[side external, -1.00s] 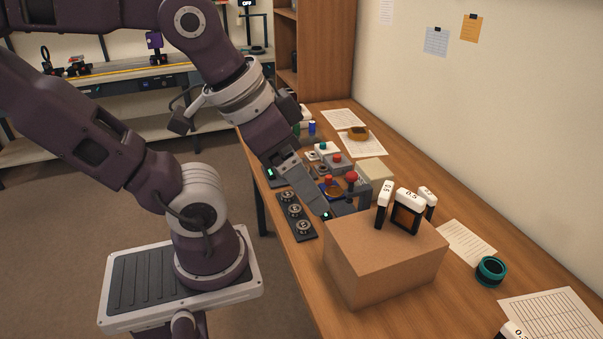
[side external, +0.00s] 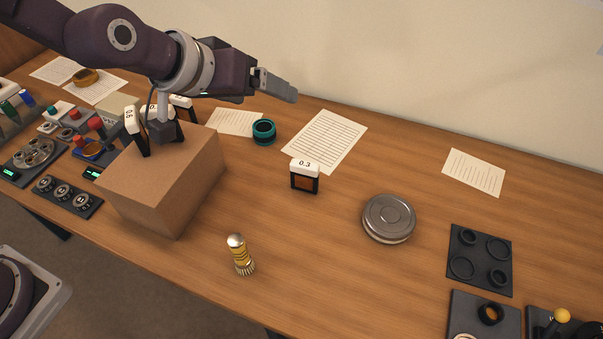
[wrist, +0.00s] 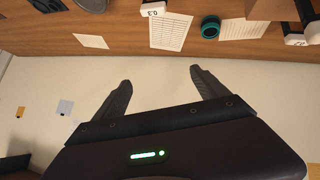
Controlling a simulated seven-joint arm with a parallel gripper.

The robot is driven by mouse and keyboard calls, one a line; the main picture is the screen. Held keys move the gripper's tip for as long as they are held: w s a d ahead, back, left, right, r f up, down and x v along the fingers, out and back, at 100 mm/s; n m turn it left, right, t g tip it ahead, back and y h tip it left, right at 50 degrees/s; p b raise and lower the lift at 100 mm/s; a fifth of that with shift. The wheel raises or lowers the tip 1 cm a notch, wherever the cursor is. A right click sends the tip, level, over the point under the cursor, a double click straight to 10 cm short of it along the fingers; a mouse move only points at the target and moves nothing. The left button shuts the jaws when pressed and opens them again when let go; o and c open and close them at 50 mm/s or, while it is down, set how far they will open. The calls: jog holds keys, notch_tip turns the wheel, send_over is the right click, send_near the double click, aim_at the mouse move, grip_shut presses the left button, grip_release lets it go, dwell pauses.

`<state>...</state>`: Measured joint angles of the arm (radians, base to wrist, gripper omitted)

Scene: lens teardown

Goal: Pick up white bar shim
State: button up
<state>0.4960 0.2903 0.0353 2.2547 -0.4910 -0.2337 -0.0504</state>
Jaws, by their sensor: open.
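A shim with a white bar top marked 0.3 (side external: 305,166) and a dark body with a brown window stands upright on the table. In the wrist view the same 0.3 top (wrist: 153,9) shows at the upper edge. Several similar white-topped shims (side external: 130,118) stand on the cardboard-brown box (side external: 175,190), partly hidden by my arm. My gripper (side external: 288,91) is raised toward the wall, above and left of the 0.3 shim in the side view. The wrist view shows its fingers (wrist: 161,78) apart with nothing between them.
A teal ring (side external: 264,132) and paper sheets (side external: 325,142) lie behind the 0.3 shim. Dark trays (side external: 480,283) sit at far right. The table around the shim is mostly clear.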

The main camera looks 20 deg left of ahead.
jog(key=t+y, duration=0.2)
send_over(303, 170)
jog(key=s, duration=0.2)
notch_tip(303, 170, down, 13)
jog(key=f, duration=0.2)
jog(key=f+t+y, duration=0.1)
jog(key=f, duration=0.1)
jog(key=f+t, duration=0.1)
jog(key=f, duration=0.2)
jog(key=shift+s+d, duration=0.15)
jog(key=shift+s, duration=0.15)
jog(key=shift+w+f+m+t+y, duration=0.1)
jog(key=shift+f+m+t+y, duration=0.05)
jog(key=shift+m+t+y, duration=0.15)
jog(key=x, duration=0.6)
jog(key=shift+w+f, duration=0.2)
jog(key=shift+w, duration=0.15)
jog(key=c, duration=1.4)
